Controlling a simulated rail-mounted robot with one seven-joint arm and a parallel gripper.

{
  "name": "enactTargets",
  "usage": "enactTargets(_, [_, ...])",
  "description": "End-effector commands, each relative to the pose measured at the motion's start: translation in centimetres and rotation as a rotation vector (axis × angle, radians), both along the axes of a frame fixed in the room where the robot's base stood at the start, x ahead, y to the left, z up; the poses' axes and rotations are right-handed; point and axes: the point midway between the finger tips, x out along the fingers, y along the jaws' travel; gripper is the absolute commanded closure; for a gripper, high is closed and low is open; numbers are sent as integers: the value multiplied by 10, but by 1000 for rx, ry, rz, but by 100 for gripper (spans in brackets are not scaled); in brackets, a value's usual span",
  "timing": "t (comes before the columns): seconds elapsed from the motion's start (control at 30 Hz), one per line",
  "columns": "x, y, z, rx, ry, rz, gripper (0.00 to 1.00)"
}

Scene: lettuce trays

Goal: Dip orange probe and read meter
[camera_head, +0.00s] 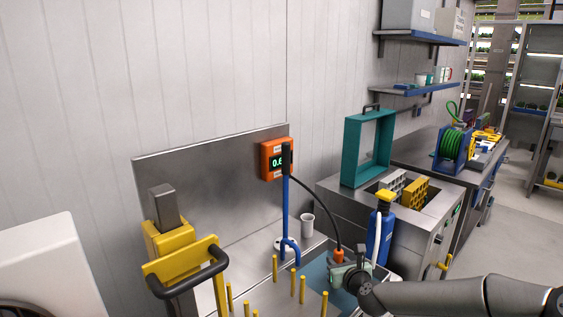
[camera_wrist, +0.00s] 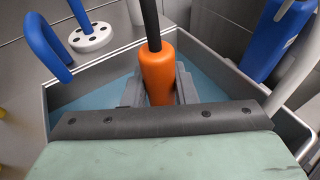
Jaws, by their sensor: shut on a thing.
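The orange probe (camera_wrist: 158,76) is upright between my gripper's fingers (camera_wrist: 160,92), which are shut on it. It also shows in the head view (camera_head: 339,256), with a black cable rising from its top. It is over or in a grey-walled tank with a blue surface (camera_wrist: 95,97). Its lower end is hidden by my gripper, so I cannot tell how deep it is. The orange meter (camera_head: 266,160) is on the steel backsplash. Its green display starts with "0."; the rest is partly covered by the black top of a blue-handled tool.
The blue-handled tool (camera_head: 285,205) with a white perforated disc (camera_wrist: 92,38) stands left of the tank. Several yellow pegs (camera_head: 302,289) stand in front. A white cup (camera_head: 307,226) is behind, and a blue bottle (camera_head: 381,236) is close on the right.

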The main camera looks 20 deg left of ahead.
Motion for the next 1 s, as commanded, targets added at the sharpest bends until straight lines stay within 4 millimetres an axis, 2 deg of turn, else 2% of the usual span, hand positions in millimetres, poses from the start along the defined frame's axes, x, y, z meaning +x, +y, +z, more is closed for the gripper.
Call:
enactTargets(0.27, [0,0,1,1,-1,0,98])
enactTargets(0.37, [0,0,8,0,-1,-1,98])
enactTargets(1.0, [0,0,99,0,-2,-1,98])
